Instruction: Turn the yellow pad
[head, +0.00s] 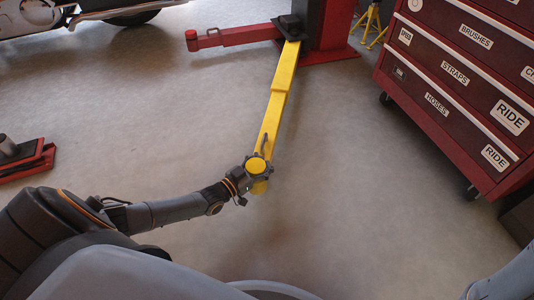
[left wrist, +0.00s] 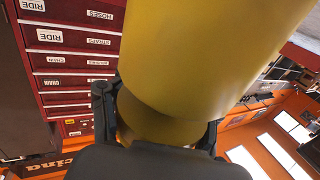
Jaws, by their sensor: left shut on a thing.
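The yellow pad (head: 257,165) is a round disc at the near end of a long yellow lift arm (head: 278,100). My left gripper (head: 256,175) is at the pad, with its fingers around the yellow part. In the left wrist view the pad (left wrist: 200,50) fills the upper middle, and the left gripper's (left wrist: 158,120) two dark fingers are on either side of the narrower yellow part. The left gripper is shut on the pad. My right gripper is out of view.
A red drawer cabinet (head: 455,75) on casters stands at the right. A red lift post (head: 328,25) with a red arm (head: 235,36) stands at the back. A red jack-like item (head: 28,160) lies at the left. The grey floor around the pad is clear.

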